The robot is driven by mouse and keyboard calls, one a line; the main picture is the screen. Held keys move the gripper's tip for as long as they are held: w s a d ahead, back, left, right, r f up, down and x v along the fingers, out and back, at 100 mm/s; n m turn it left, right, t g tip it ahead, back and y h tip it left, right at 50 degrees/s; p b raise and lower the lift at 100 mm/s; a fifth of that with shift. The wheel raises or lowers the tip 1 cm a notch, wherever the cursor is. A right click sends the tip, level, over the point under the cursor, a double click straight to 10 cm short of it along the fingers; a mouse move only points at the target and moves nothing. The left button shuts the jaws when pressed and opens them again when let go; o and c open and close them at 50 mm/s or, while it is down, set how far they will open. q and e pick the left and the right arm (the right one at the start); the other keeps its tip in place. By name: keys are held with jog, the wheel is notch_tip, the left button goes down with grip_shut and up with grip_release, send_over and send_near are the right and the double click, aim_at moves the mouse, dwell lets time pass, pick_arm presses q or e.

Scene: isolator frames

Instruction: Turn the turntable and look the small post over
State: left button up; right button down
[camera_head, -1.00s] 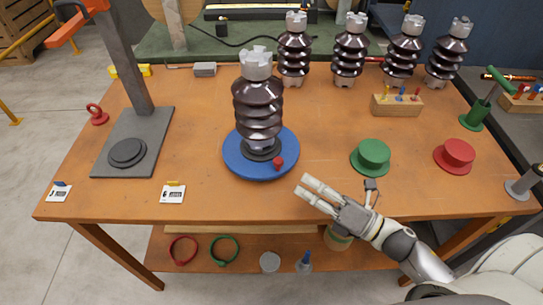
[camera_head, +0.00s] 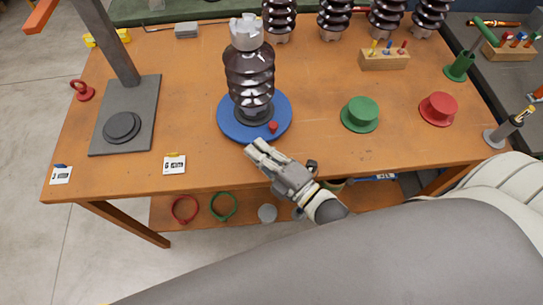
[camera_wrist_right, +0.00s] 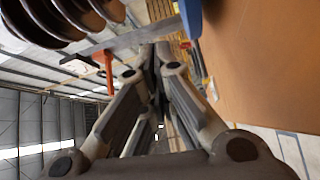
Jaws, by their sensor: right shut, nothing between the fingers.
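The small post, a dark brown ribbed insulator with a pale notched cap (camera_head: 250,75), stands upright on the blue turntable (camera_head: 228,121). A red knob (camera_head: 273,127) sits on the turntable near its front rim. My right gripper (camera_head: 255,148) is shut and empty, its fingertips just in front of the turntable's front edge, below the red knob; I cannot tell whether they touch the rim. In the right wrist view the gripper's fingers (camera_wrist_right: 157,60) are together, with the post's dark ribs (camera_wrist_right: 60,18) at upper left and a blue edge of the turntable (camera_wrist_right: 190,18) at the top. My left gripper is not in view.
Several similar insulators (camera_head: 334,18) stand along the back. A green flanged cap (camera_head: 361,112) and a red one (camera_head: 438,107) are on the right. A grey stand (camera_head: 145,100) rises at left. Small cards (camera_head: 174,165) lie near the front edge.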

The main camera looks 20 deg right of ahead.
aim_at(268, 139)
jog(key=x, duration=0.2)
jog(key=shift+w+a+r+p, duration=0.2)
jog(key=shift+w+p, duration=0.1)
jog(key=shift+w, duration=0.1)
jog(key=d, duration=0.1)
jog(key=d+p, duration=0.1)
jog(key=d, duration=0.1)
jog(key=shift+w+d+f, duration=0.1)
jog(key=shift+d+f, duration=0.1)
jog(key=shift+f, duration=0.15)
jog(key=shift+d+f, duration=0.1)
jog(key=shift+d, duration=0.25)
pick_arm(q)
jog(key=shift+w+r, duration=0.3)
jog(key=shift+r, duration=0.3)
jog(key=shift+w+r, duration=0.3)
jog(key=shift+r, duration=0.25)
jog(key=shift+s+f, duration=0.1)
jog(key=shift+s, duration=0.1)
pick_arm(e)
jog(key=shift+d+g+y, duration=0.25)
jog(key=shift+g+y, duration=0.05)
jog(key=shift+y, duration=0.1)
